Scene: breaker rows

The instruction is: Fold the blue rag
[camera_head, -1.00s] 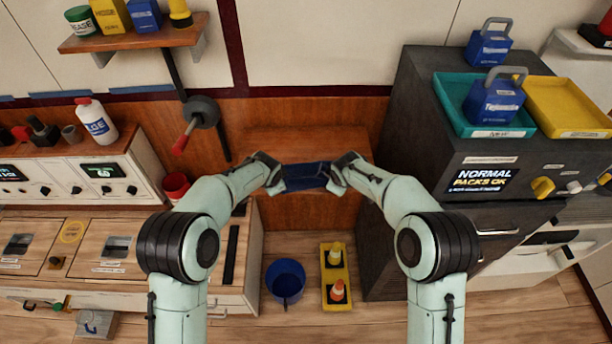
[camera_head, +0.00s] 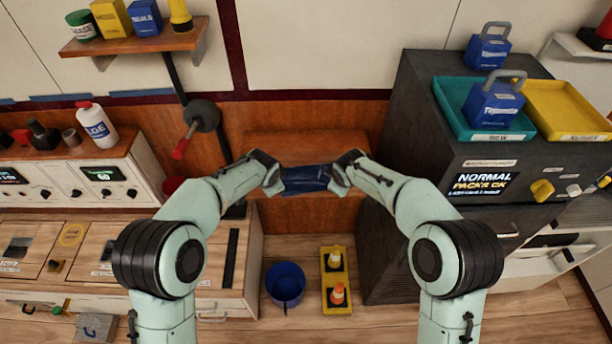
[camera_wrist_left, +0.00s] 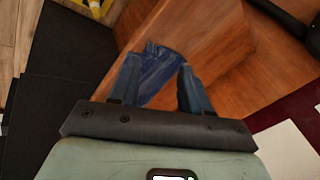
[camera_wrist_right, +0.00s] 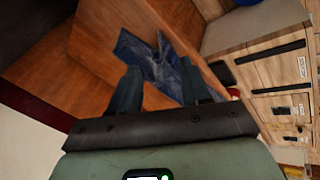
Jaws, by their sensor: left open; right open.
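The blue rag (camera_head: 306,179) lies on the wooden ledge between my two grippers in the head view. My left gripper (camera_head: 278,181) is at its left end and my right gripper (camera_head: 337,180) at its right end. In the left wrist view the rag (camera_wrist_left: 160,70) shows between and beyond the open fingers (camera_wrist_left: 158,85). In the right wrist view the rag (camera_wrist_right: 163,66) shows creases, with one part standing apart from another, beyond the open fingers (camera_wrist_right: 160,90). Whether the fingertips touch the cloth cannot be told.
The wooden ledge (camera_head: 300,145) is clear behind the rag. A lever (camera_head: 196,125) is on the wall at left. A dark cabinet (camera_head: 425,130) stands at right. A blue bucket (camera_head: 286,283) and a yellow tray with cones (camera_head: 336,305) are on the floor below.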

